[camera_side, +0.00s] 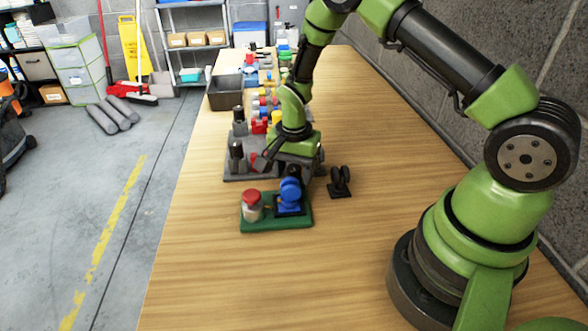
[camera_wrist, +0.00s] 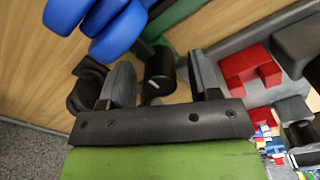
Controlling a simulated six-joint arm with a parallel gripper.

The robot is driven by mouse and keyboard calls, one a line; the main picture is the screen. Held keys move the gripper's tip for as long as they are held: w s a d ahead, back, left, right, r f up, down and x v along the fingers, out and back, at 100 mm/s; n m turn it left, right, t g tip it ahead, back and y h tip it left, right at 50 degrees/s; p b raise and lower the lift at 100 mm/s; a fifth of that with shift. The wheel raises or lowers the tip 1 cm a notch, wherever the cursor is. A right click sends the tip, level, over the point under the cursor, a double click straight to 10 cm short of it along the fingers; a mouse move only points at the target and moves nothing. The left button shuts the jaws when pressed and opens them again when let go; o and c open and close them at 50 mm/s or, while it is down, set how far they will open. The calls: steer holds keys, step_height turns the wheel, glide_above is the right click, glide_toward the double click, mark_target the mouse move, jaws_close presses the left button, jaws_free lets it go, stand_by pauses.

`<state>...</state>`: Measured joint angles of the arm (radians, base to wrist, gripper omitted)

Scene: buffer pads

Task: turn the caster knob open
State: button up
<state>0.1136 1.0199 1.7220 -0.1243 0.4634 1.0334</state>
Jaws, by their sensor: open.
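A small black twin-wheel piece (camera_side: 340,182) stands on a flat black plate on the table, right of a green base (camera_side: 300,222). I take it for the caster knob, but its part in the task is not certain. A blue lobed knob (camera_side: 290,190) and a red-topped button (camera_side: 251,199) sit on the green base. The blue knob also shows at the top left of the wrist view (camera_wrist: 110,22). My gripper (camera_wrist: 163,80) is open and points down behind the green base. A black cylinder (camera_wrist: 159,66) shows between its fingers, apparently empty-gripped; whether it touches is unclear.
A grey fixture (camera_side: 240,168) with dark posts lies beside and under my gripper. Red blocks (camera_wrist: 250,68) show at the right of the wrist view. A dark bin (camera_side: 226,93) and several coloured parts fill the table behind. The front of the table is clear.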

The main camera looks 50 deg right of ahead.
steer(key=shift+c, duration=0.5)
steer(key=c, duration=0.8)
